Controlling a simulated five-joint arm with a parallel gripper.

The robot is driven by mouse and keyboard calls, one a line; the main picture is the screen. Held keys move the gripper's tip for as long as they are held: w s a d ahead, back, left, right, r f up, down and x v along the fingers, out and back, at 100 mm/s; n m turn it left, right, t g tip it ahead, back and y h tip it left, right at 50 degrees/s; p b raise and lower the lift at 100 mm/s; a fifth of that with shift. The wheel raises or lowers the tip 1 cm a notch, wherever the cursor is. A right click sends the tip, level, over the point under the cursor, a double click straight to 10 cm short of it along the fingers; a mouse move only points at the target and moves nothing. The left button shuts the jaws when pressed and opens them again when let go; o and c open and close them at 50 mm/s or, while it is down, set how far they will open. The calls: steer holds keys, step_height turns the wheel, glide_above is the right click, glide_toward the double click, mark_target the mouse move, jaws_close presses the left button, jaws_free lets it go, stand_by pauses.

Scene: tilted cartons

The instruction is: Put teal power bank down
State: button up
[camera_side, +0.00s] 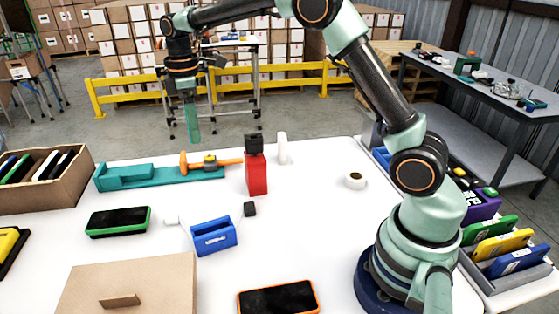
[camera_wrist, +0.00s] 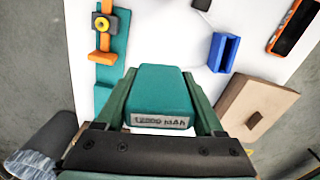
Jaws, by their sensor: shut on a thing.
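The teal power bank (camera_wrist: 162,92) is held between the two fingers of my gripper (camera_wrist: 161,80) in the wrist view, with a grey "12000 mAh" label on the end facing the camera. My gripper is shut on its two sides. In the side view, my gripper (camera_side: 191,114) hangs down high at the back left, beyond the far edge of the white table (camera_side: 300,235). The teal piece at its lower end is narrow there, and I cannot clearly separate power bank from fingers.
A teal tray (camera_side: 112,181) with an orange tool lies near the back edge. An open carton (camera_side: 78,180) holds several devices at left. The centre-right is clear.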

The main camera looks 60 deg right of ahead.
steer(key=s+d+r, duration=0.2)
steer(key=s+d, duration=0.2)
steer(key=d, duration=0.4)
steer(key=m, duration=0.2)
glide_above(311, 181)
step_height(311, 181, down, 16)
steer(key=shift+f, duration=2.45)
steer(key=shift+f, duration=0.1)
steer(key=o, duration=1.6)
steer(key=shift+c, duration=0.2)
